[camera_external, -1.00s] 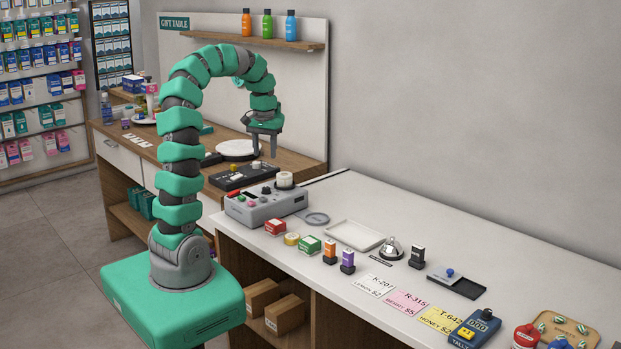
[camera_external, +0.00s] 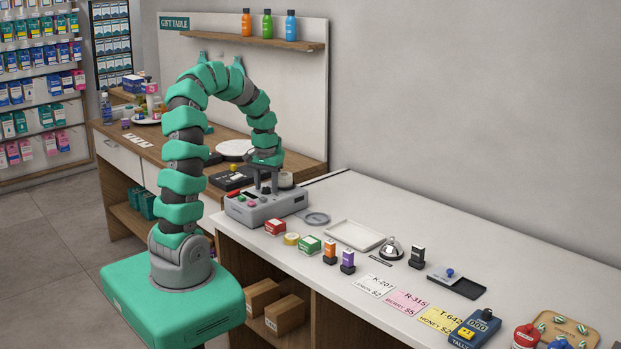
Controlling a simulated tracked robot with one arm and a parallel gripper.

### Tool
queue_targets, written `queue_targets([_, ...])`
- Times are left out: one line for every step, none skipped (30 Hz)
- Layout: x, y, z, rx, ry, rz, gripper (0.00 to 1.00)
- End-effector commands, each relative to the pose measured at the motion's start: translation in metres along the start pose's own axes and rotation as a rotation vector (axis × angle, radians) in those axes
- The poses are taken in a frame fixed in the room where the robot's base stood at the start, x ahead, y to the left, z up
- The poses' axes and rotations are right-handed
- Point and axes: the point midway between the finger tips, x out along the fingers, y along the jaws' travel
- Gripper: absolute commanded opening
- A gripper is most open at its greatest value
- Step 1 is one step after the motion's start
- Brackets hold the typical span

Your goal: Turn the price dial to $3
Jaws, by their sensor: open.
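A grey device (camera_external: 266,211) with small coloured buttons and a dark knob (camera_external: 265,191) on its top stands at the left end of the white counter. The knob may be the price dial; its markings are too small to read. My gripper (camera_external: 266,186) points down over the device's top, with its two fingers apart and empty. The fingertips appear to be on either side of the knob, but I cannot tell whether they touch it. The gripper partly hides the device's top and the white roll (camera_external: 286,178) behind it.
A dark panel with a yellow knob (camera_external: 234,168) lies behind on the wooden table.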

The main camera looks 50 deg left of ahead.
Motion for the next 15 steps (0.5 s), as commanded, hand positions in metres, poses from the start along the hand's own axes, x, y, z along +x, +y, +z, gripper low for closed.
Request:
queue_targets([-0.0001, -0.0001, 0.0, 0.0, 0.0, 0.0, 0.48])
queue_targets([-0.0001, -0.0001, 0.0, 0.0, 0.0, 0.0, 0.48])
queue_targets([-0.0002, 0.0, 0.0, 0.0, 0.0, 0.0, 0.48])
queue_targets([-0.0002, 0.0, 0.0001, 0.0, 0.0, 0.0, 0.48])
queue_targets([-0.0002, 0.0, 0.0001, 0.0, 0.0, 0.0, 0.43])
queue_targets([-0.0003, 0.0, 0.0002, 0.0, 0.0, 0.0, 0.32])
queue_targets([-0.0003, 0.0, 0.0002, 0.0, 0.0, 0.0, 0.23])
queue_targets([-0.0003, 0.0, 0.0002, 0.0, -0.001, 0.0, 0.15])
queue_targets([-0.0003, 0.0001, 0.0002, 0.0, -0.001, 0.0, 0.04])
queue_targets([-0.0003, 0.0001, 0.0002, 0.0, -0.001, 0.0, 0.04])
queue_targets([-0.0003, 0.0001, 0.0003, 0.0, -0.001, 0.0, 0.04])
queue_targets([-0.0003, 0.0002, 0.0003, 0.0, -0.001, 0.0, 0.04])
queue_targets([-0.0003, 0.0002, 0.0003, 0.001, -0.001, 0.0, 0.04])
queue_targets([-0.0003, 0.0002, 0.0003, 0.002, -0.001, 0.0, 0.04])
queue_targets([-0.0004, 0.0002, 0.0003, 0.005, -0.001, 0.0, 0.04])
